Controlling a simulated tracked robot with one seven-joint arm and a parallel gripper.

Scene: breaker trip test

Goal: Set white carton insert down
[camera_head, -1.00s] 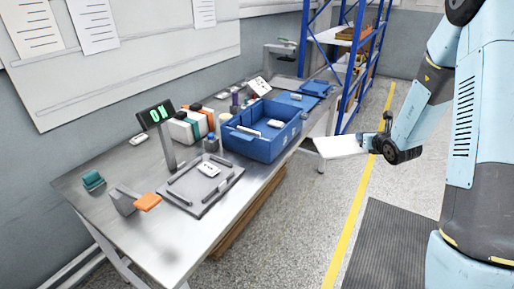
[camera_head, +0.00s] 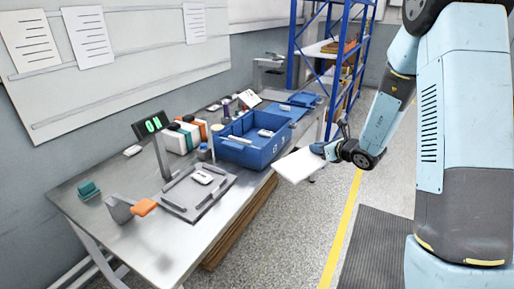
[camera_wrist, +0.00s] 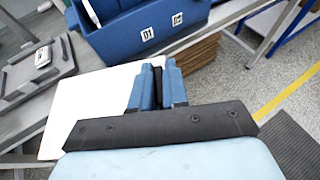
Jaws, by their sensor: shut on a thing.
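The white carton insert (camera_head: 298,165) is a flat white panel. My gripper (camera_head: 327,150) is shut on its edge and holds it in the air beside the right edge of the bench, in front of the blue bin's right side. In the wrist view the insert (camera_wrist: 90,105) reaches out ahead and to the left of my gripper (camera_wrist: 158,80), whose fingers pinch its near edge. The insert hides part of the bench edge there.
The metal bench (camera_head: 150,235) holds a blue bin (camera_head: 262,152), a grey fixture plate (camera_head: 185,208) with a white device, an orange-ended holder (camera_head: 143,207) and a display on a post (camera_head: 152,125). A blue shelf rack (camera_head: 294,60) stands behind. The bench's front corner is bare.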

